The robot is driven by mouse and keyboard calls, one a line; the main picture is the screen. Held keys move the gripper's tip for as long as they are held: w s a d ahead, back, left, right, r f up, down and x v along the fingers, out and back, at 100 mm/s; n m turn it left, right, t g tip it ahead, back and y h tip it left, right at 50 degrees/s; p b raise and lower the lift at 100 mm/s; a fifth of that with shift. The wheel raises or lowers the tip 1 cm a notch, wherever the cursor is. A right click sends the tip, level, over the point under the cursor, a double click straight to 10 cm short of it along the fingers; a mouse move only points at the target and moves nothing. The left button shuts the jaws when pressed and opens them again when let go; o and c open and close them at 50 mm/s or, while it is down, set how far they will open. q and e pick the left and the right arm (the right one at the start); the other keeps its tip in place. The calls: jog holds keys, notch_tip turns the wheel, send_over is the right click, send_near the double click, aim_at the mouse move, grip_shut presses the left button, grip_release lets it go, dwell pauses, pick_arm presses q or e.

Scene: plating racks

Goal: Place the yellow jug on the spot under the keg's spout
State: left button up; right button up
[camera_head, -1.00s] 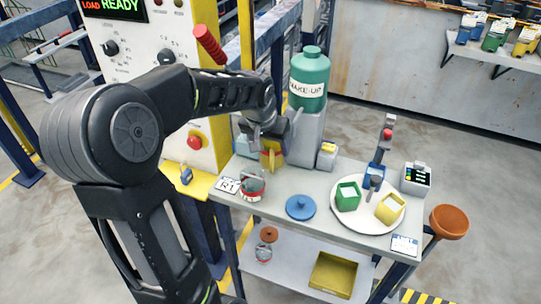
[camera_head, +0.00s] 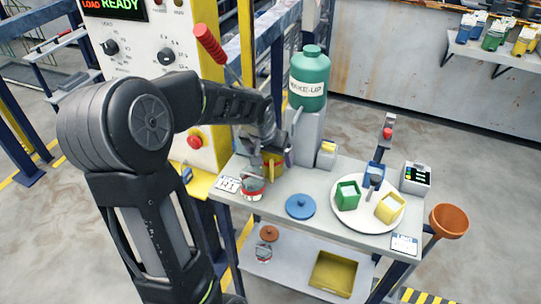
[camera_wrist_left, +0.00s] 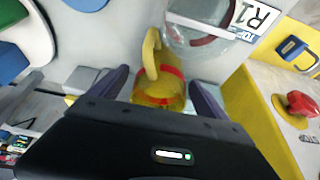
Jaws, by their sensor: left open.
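The yellow jug (camera_head: 272,164) stands at the back left of the bench, partly hidden by my left gripper. In the left wrist view the jug (camera_wrist_left: 162,92) shows a red band and a handle, and it lies between the finger tips. My left gripper (camera_head: 274,150) is open, with one finger on each side of the jug; I cannot tell whether they touch it. The green keg (camera_head: 308,82), marked MAKE-UP, sits on a grey stand (camera_head: 306,130) just right of the gripper. Its spout and the spot under it are not clearly visible. My right gripper is not in view.
A glass jar with a red band (camera_head: 253,187) stands close in front of the jug, by the R1 card (camera_head: 228,184). A blue lid (camera_head: 300,206) and a white plate (camera_head: 345,219) with colored boxes lie to the right. The yellow-edged control panel (camera_head: 180,90) is close on the left.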

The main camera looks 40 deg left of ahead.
pick_arm(q)
jog(key=shift+r, duration=0.1)
jog(key=shift+r, duration=0.15)
jog(key=shift+s+r, duration=0.1)
jog(key=shift+r, duration=0.15)
jog(key=b+v, duration=0.1)
jog(key=v, duration=1)
jog(key=shift+r, duration=0.15)
jog(key=shift+c, duration=0.6)
